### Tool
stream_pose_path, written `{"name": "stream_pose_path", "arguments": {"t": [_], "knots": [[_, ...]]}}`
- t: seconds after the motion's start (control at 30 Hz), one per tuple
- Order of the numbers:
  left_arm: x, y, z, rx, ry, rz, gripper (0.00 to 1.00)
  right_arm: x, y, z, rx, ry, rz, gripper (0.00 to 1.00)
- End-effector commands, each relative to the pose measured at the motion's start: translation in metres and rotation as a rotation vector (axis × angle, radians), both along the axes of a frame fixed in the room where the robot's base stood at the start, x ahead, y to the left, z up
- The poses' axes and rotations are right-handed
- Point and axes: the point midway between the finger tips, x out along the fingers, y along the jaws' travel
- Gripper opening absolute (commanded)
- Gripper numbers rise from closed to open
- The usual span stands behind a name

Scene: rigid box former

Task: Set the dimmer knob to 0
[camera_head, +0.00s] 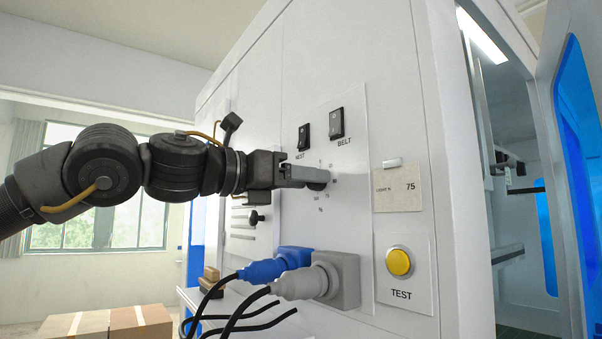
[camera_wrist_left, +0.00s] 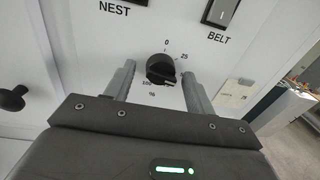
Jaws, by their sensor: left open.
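The black round dimmer knob (camera_wrist_left: 160,69) sits on the pale panel below the NEST and BELT switches, with a printed scale around it; 0 is at its top. A light mark shows on the knob's lower right side, but its exact reading is unclear. My left gripper (camera_wrist_left: 159,74) is open, with one grey finger on each side of the knob and small gaps visible between. In the head view, my left gripper (camera_head: 307,174) reaches the panel from the left and partly hides the knob (camera_head: 318,183). My right gripper is not in view.
The NEST switch (camera_head: 304,137) and BELT switch (camera_head: 337,122) are just above. A label (camera_head: 397,188) reading 75 is to the right. A yellow TEST button (camera_head: 399,262), a blue plug (camera_head: 275,266) and a grey plug (camera_head: 320,282) are below. A small black knob (camera_wrist_left: 13,98) is left.

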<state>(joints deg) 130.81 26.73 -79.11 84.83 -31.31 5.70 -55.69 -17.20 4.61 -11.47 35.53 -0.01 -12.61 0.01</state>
Motion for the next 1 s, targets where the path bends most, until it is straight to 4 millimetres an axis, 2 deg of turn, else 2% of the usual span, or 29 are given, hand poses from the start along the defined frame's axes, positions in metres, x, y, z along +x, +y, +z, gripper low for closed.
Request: {"name": "stream_pose_path", "arguments": {"t": [0.17, 0.5, 0.77, 1.0], "knots": [[0.000, 0.000, -0.001, 0.000, 0.000, 0.000, 0.55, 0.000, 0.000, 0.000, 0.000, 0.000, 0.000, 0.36], [0.000, 0.000, 0.000, 0.000, 0.000, 0.001, 0.12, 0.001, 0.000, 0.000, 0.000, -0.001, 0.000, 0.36], [0.000, 0.000, -0.001, -0.016, 0.024, 0.001, 0.12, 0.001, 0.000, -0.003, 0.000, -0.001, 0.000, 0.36], [0.000, 0.000, -0.003, -0.094, 0.128, -0.001, 0.12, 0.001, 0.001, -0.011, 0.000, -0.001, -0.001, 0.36]]}}
